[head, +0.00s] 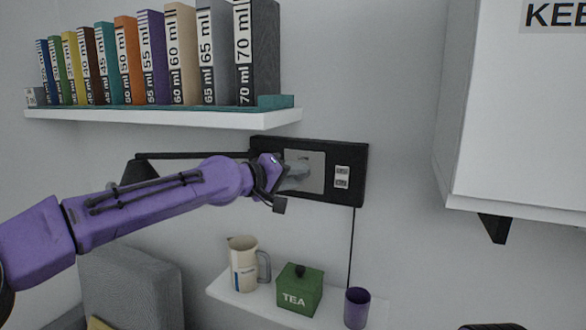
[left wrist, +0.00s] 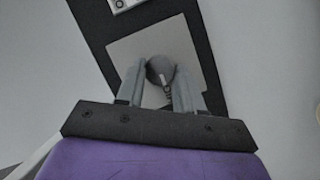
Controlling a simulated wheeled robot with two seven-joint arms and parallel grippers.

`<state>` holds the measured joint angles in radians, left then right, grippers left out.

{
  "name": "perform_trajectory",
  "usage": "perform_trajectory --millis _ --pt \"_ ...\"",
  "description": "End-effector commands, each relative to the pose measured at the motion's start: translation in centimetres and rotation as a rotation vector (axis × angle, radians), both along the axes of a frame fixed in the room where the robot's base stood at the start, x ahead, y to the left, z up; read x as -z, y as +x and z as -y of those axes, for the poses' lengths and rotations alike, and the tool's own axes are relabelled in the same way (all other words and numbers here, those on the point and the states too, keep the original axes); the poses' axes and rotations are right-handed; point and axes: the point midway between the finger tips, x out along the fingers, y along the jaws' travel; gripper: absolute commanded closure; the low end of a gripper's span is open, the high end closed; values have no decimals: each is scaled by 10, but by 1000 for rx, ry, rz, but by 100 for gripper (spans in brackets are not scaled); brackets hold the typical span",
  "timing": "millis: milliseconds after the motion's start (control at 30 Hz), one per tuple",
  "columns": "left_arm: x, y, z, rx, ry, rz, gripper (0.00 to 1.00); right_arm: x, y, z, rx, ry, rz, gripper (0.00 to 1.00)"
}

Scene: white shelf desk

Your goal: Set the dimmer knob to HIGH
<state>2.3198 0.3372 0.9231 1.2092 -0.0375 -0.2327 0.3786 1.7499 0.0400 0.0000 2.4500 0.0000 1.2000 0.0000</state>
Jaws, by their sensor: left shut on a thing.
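The dimmer knob (left wrist: 160,70) is a round grey knob with a light pointer mark, on a pale plate (left wrist: 192,58) in the left wrist view. The plate also shows in the head view (head: 317,170), set in a black wall panel (head: 350,190). My left gripper (left wrist: 158,84) is shut on the knob, one finger on each side. In the head view the left gripper (head: 300,172) reaches the plate from the left and hides the knob. The knob's setting labels cannot be read. My right gripper is not clearly in view.
A shelf (head: 150,116) with several labelled binders (head: 205,55) hangs above my left arm. A lower shelf (head: 262,297) holds a cream jug (head: 243,265), a green TEA box (head: 298,290) and a purple cup (head: 356,308). A white cabinet (head: 500,120) hangs at the right.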

Motion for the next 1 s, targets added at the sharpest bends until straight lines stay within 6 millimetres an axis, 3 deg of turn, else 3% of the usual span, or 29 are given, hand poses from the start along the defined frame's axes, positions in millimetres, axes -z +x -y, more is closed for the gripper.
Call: perform_trajectory --millis 633,667,733,1000 --pt "2 -1 1 3 54 19 94 -6 0 0 0 0 0 57" --pt "2 -1 1 3 53 18 60 -6 0 0 0 0 0 57" --pt "2 -1 1 3 53 18 39 -6 0 0 0 0 0 57" --pt "1 -1 0 1 50 19 39 -6 0 0 0 0 0 57"
